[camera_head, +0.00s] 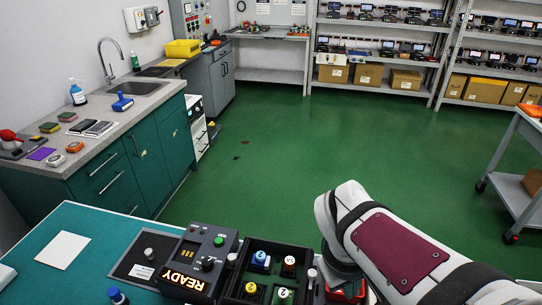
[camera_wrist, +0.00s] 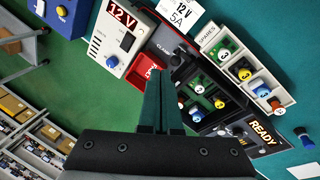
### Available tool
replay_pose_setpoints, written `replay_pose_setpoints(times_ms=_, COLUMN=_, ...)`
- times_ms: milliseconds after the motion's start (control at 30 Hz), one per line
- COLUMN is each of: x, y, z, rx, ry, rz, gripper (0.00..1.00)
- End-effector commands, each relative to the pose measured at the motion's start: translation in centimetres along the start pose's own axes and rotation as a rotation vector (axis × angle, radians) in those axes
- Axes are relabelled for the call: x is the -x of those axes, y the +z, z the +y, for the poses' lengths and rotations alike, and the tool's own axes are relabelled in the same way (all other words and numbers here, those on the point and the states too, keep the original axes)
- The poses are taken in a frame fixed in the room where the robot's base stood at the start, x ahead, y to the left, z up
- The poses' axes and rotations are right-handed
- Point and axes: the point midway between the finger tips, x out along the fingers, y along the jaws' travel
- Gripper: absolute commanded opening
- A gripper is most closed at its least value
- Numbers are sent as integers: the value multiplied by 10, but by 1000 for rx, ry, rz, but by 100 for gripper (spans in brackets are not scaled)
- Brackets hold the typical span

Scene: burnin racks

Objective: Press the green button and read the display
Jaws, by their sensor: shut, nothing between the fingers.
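A dark control box (camera_head: 207,256) stands on the teal bench in the head view, with a round green button (camera_head: 219,241) on its top. Its front display (camera_head: 183,281) is lit and reads READY in amber letters. The READY display also shows in the wrist view (camera_wrist: 264,131), at lower right; I cannot make out the green button there. My gripper (camera_wrist: 162,72) is shut and empty in the wrist view, pointing toward the red tray and the numbered-cap rack, apart from the control box. In the head view my arm hides the gripper's fingers.
A black rack (camera_head: 241,285) with numbered caps stands right beside the control box. In the wrist view are a white supply unit (camera_wrist: 113,62) reading 12 V, a red tray (camera_wrist: 146,72) and a spares tray (camera_wrist: 286,98).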

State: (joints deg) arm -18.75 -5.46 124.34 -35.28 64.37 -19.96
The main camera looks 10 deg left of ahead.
Motion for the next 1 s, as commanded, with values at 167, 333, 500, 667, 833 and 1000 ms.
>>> replay_pose_setpoints(times_ms=167, x=-6, y=-88, z=-10, rx=454, ry=150, rz=90, gripper=0)
replay_pose_setpoints(times_ms=333, x=-11, y=-165, z=-44, rx=857, ry=291, rz=170, gripper=0)
replay_pose_setpoints(times_ms=500, x=-14, y=-230, z=-98, rx=1230, ry=429, rz=246, gripper=0)
replay_pose_setpoints(times_ms=667, x=-18, y=-272, z=-155, rx=1524, ry=549, rz=304, gripper=0)
replay_pose_setpoints(times_ms=833, x=-20, y=-294, z=-197, rx=1709, ry=630, rz=343, gripper=0)
replay_pose_setpoints(times_ms=1000, x=-20, y=-299, z=-209, rx=1762, ry=657, rz=353, gripper=0)
